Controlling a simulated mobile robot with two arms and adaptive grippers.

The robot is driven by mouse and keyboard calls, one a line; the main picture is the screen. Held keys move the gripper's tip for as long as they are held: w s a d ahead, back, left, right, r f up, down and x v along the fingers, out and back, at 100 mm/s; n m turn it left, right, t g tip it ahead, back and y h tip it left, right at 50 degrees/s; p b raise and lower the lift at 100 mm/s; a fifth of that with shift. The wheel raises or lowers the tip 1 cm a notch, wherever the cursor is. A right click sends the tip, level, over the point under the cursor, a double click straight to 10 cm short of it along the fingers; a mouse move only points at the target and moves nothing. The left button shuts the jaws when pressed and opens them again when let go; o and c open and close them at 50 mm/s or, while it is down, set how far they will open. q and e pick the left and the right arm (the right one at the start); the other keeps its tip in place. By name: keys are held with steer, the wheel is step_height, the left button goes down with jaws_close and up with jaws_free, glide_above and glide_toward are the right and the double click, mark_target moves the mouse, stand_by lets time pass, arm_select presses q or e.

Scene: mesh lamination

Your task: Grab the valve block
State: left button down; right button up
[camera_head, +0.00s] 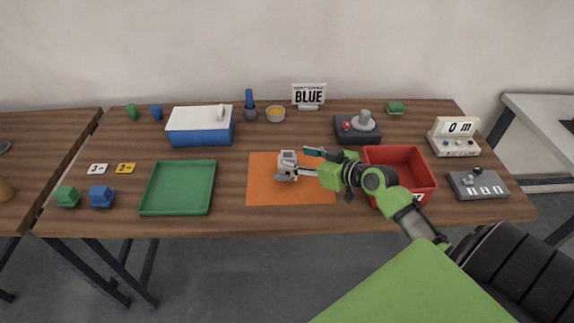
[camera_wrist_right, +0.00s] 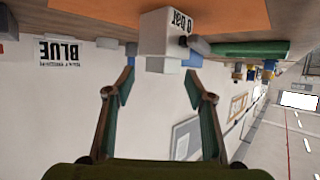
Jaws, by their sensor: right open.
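The valve block (camera_head: 288,160) is a small light-grey block on the orange mat (camera_head: 262,190) in the head view. In the right wrist view the valve block (camera_wrist_right: 163,35) appears upside down with "0 bar" lettering, a grey knob and a green handle-like part at its side. My right gripper (camera_head: 311,163) comes in from the right and is close to the block's right side. Its fingers (camera_wrist_right: 160,80) are apart, with the block just beyond the tips and nothing held between them. My left gripper is not in view.
A red bin (camera_head: 426,184) lies under and beside my right arm. A green tray (camera_head: 148,208), a blue-and-white box (camera_head: 185,138) and a "BLUE" sign (camera_head: 309,96) stand around the mat. A dark unit with a grey knob (camera_head: 364,122) is behind. The mat's left part is clear.

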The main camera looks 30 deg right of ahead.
mark_target(285, 155)
steer(key=shift+w+a+p, duration=0.2)
steer(key=shift+w+p, duration=0.3)
steer(key=shift+w, duration=0.05)
steer(key=p+x, duration=0.1)
steer(key=x, duration=0.2)
steer(key=shift+w+a+f, duration=0.1)
steer(key=shift+w+a, duration=0.15)
steer(key=shift+w+f, duration=0.15)
steer(key=shift+w, duration=0.1)
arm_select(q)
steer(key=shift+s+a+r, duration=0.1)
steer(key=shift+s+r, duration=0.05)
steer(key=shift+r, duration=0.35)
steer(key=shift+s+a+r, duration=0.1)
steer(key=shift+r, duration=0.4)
arm_select(e)
steer(key=shift+s, duration=0.1)
steer(key=c, duration=1.2)
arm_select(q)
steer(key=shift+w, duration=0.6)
arm_select(e)
jaws_close()
